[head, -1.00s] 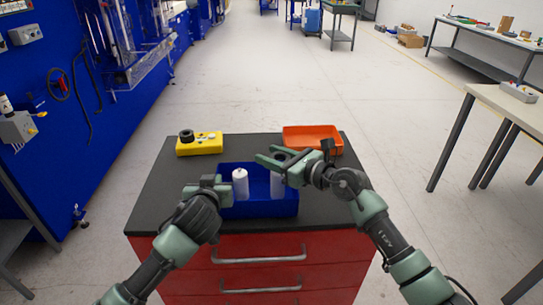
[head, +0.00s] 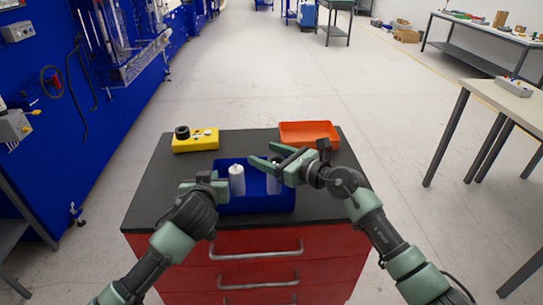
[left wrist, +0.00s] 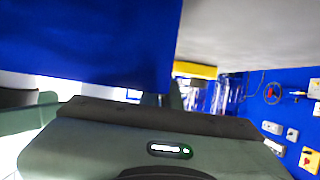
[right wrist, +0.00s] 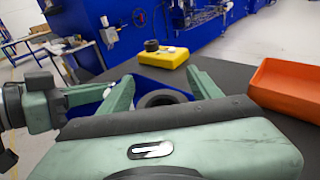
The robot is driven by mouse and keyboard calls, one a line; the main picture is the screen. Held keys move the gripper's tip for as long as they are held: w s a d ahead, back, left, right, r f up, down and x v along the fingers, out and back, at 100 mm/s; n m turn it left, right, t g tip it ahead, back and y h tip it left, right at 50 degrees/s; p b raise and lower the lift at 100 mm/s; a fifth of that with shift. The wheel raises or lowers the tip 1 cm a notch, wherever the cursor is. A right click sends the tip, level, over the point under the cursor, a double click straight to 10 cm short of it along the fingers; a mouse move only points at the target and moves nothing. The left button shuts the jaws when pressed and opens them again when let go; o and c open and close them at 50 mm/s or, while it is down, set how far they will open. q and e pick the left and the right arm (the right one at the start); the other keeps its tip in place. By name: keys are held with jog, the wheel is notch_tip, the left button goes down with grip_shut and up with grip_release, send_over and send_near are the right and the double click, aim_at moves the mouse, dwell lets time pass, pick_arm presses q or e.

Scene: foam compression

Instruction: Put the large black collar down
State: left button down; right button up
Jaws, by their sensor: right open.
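A large black collar (right wrist: 150,100) shows as a dark ring between the spread fingers of my right gripper (right wrist: 160,88) in the right wrist view. What it rests on is hidden there. In the head view the right gripper (head: 264,156) is open over the right part of the blue tray (head: 265,207). A white cylinder (head: 237,181) stands in the tray, and a second one (head: 272,185) is partly hidden under the right gripper. My left gripper (head: 205,184) is at the tray's left edge; its fingertips are unclear.
A yellow block (head: 196,144) with a smaller black ring (head: 182,132) on it is at the back left of the dark cabinet top (head: 150,205). An orange tray (head: 309,134) is at the back right. Bare top lies left of the blue tray.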

jog(key=r+v, duration=0.1)
jog(key=v, duration=1.1)
jog(key=shift+o, duration=0.5)
